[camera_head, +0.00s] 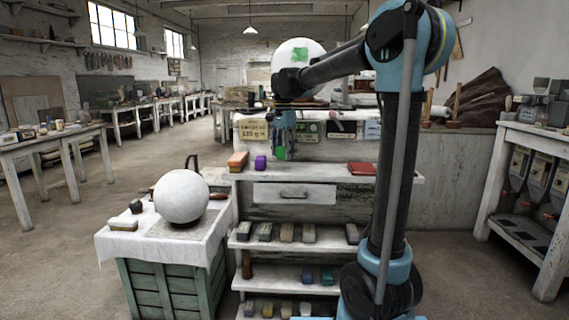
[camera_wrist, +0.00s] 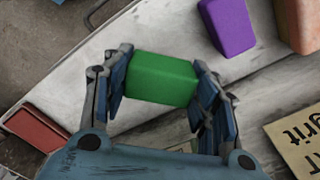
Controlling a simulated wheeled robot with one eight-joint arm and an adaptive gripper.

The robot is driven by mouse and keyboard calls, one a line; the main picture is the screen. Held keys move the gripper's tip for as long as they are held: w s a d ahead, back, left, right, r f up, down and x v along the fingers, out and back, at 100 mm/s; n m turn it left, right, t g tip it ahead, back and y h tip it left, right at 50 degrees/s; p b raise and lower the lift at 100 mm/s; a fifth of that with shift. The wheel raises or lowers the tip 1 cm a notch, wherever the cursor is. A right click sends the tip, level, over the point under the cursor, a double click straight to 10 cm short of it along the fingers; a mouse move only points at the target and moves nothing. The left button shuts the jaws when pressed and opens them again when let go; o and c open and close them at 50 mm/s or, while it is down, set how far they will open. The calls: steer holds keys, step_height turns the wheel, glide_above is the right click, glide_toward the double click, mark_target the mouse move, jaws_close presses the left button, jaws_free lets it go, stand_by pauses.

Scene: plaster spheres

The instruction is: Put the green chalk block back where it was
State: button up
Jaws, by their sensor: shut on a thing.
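The green chalk block (camera_wrist: 162,79) is between the two fingers of my gripper (camera_wrist: 162,90) in the wrist view, and the fingers are shut on it. In the head view my gripper (camera_head: 282,138) points down over the upper shelf of the bench, and the green block (camera_head: 281,153) shows at its fingertips. I cannot tell whether the block touches the shelf (camera_head: 325,171) or hangs just above it. A purple block (camera_head: 261,163) and an orange block (camera_head: 238,161) stand to the left on the same shelf. They also show in the wrist view, the purple one (camera_wrist: 228,26) nearer the green block.
A dark red block (camera_head: 361,168) lies on the shelf to the right. A paper sign (camera_head: 253,131) stands behind the shelf. Lower shelves hold several blocks. A white sphere (camera_head: 181,196) sits on a cloth-covered crate at left. A white sphere with a green patch (camera_head: 299,58) is behind my arm.

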mark_target(284, 147)
steer(key=shift+f, duration=1.95)
steer(key=shift+f, duration=0.1)
steer(key=o, duration=1.2)
steer(key=shift+c, duration=0.2)
step_height(284, 147, up, 12)
steer(key=shift+s+r, duration=0.1)
steer(key=shift+r, duration=0.05)
steer(key=s+d+f+n, duration=0.2)
steer(key=s+d+f, duration=0.3)
steer(key=s+d, duration=0.3)
steer(key=s+d+f+n, duration=0.2)
steer(key=s+d+f, duration=0.3)
steer(key=s+f, duration=0.3)
steer(key=s+d+f+n+t, duration=0.1)
steer(key=s+d+f+n, duration=0.2)
steer(key=s+d+f, duration=0.2)
steer(key=s+d+f+n+t, duration=0.1)
steer(key=s+d+f, duration=0.3)
steer(key=s+f, duration=0.6)
step_height(284, 147, down, 3)
steer(key=shift+s+d+f+n, duration=0.2)
steer(key=shift+s+d+n, duration=0.2)
steer(key=shift+n, duration=0.4)
